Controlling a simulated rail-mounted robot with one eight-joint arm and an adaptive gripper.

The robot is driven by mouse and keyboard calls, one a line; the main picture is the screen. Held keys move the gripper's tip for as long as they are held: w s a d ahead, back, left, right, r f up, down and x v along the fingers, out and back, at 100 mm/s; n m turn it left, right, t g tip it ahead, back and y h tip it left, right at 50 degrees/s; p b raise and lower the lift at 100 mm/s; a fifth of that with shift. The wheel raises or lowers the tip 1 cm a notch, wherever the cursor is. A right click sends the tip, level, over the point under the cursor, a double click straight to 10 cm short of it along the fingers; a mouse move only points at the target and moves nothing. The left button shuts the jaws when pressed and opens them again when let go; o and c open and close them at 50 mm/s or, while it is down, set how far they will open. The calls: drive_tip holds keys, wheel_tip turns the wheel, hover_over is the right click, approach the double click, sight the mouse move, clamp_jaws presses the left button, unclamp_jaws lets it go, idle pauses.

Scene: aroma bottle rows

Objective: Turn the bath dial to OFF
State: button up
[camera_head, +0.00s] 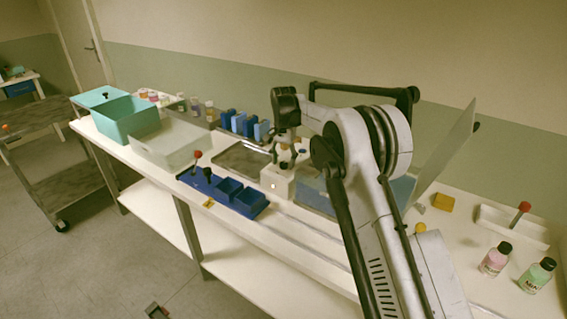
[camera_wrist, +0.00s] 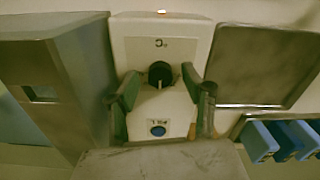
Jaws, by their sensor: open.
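The bath dial (camera_wrist: 160,73) is a round black knob with a pale pointer line, on a white control box (camera_head: 277,184). In the wrist view the pointer lies toward the bottom of the picture; no OFF mark is readable. My gripper (camera_wrist: 161,84) has its two green-padded fingers apart, one on each side of the dial, with visible gaps to it. In the head view my gripper (camera_head: 285,160) points down over the box, and the dial cannot be made out there. A blue button (camera_wrist: 158,130) marked FILL sits beside the dial on the panel.
Blue blocks in a rack (camera_head: 243,125) stand behind, and a blue tray (camera_head: 222,192) with a red-knobbed stick is to the left. A clear upright panel (camera_head: 446,150) stands to the right. Pink and green bottles stand front right.

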drive_tip(key=shift+f, duration=0.5)
clamp_jaws()
